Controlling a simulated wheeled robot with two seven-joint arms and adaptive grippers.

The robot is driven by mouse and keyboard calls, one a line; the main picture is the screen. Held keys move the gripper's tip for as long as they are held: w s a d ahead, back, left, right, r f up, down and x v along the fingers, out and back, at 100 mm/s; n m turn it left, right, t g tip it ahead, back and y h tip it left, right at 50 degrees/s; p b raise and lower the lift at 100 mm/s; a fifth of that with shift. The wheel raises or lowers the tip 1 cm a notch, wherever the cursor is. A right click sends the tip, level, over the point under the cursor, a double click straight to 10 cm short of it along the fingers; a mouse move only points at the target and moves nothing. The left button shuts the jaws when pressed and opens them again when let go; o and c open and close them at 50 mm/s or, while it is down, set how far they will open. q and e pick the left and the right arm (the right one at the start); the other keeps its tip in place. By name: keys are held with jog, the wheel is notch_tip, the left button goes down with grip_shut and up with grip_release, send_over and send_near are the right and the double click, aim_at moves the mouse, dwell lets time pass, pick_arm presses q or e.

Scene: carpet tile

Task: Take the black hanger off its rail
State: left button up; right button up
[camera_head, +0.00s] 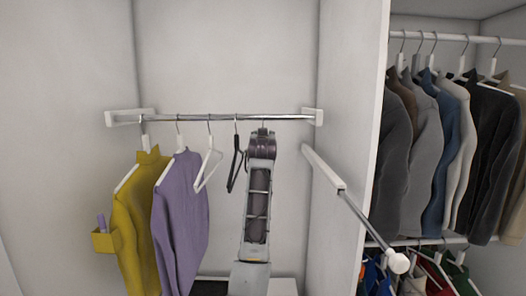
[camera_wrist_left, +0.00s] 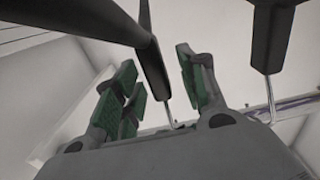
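A dark hanger (camera_head: 236,165) hangs by its metal hook on the chrome rail (camera_head: 220,117), just left of my raised arm. Another hook shows on the rail above the arm, its hanger hidden behind it. In the left wrist view, two black hangers show: one (camera_wrist_left: 154,68) passes between my left gripper's green-padded fingers (camera_wrist_left: 162,85), the other (camera_wrist_left: 271,38) is to the right, outside them. The fingers are apart, with a visible gap on the right side of the hanger. In the head view my arm hides its fingers. My right gripper is not in view.
A yellow garment (camera_head: 145,215), a purple garment (camera_head: 180,215) and an empty white hanger (camera_head: 208,165) hang to the left on the same rail. A white-ended bar (camera_head: 365,220) juts out at the right. Beyond the partition (camera_head: 352,130) hang several jackets (camera_head: 440,130).

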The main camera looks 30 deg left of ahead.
pick_arm(q)
grip_shut()
jog(key=shift+r, duration=0.2)
